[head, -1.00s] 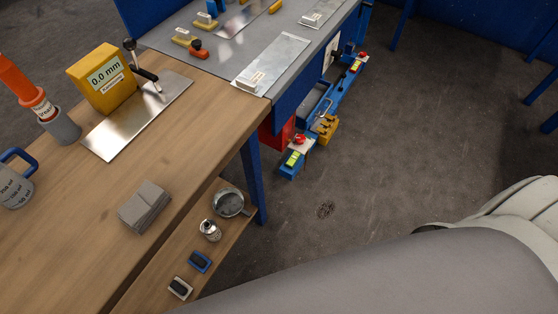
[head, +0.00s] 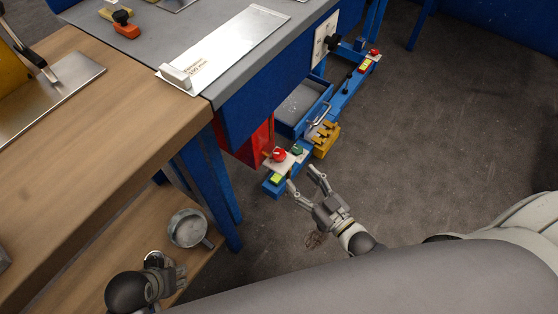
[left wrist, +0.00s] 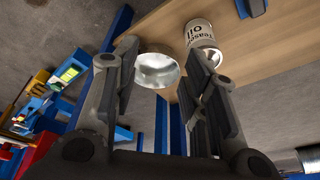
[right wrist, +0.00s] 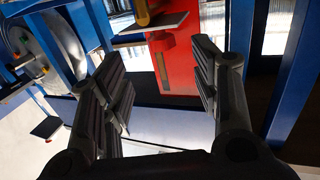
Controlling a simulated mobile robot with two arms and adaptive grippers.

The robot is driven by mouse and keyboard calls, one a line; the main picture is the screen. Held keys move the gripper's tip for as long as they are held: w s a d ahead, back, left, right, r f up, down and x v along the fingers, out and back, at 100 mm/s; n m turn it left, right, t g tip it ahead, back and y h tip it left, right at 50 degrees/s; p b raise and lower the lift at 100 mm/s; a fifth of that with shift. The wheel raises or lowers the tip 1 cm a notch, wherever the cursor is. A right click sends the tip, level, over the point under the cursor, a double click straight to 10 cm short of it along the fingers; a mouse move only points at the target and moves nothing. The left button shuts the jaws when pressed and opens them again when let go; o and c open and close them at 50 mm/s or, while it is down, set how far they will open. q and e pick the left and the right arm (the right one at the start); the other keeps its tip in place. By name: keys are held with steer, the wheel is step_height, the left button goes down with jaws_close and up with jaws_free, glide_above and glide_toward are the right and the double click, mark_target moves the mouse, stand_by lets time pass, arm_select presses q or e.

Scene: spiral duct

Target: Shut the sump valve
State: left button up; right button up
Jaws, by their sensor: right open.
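I cannot tell for sure which part is the sump valve. A red tank (head: 249,143) stands under the blue bench, with a small yellow piece (head: 267,154) at its right edge, beside a round red knob (head: 278,155) on a pale plate. In the right wrist view, the red tank (right wrist: 176,62) fills the gap beyond the fingers, with a yellow part (right wrist: 142,12) above it. My right gripper (head: 301,177) is open and empty, just right of the red knob and apart from it. My left gripper (head: 166,268) is open over the lower wooden shelf.
A metal pot (head: 187,228) and an oil can (left wrist: 201,36) stand on the lower shelf near my left gripper. A blue drawer (head: 304,105) and a yellow block (head: 325,138) lie beyond the red tank. Blue table legs (head: 212,180) stand between my grippers. Floor to the right is clear.

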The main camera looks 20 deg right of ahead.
mark_target(283, 159)
arm_select(q)
steer(key=b+v, duration=0.1)
steer(key=v, duration=0.5)
steer(key=shift+b, duration=0.35)
arm_select(e)
steer(key=x, duration=1.1)
steer(key=shift+r, duration=0.4)
arm_select(q)
steer(key=shift+w, duration=0.15)
arm_select(e)
steer(key=shift+y, duration=0.3)
steer(key=c, duration=1.1)
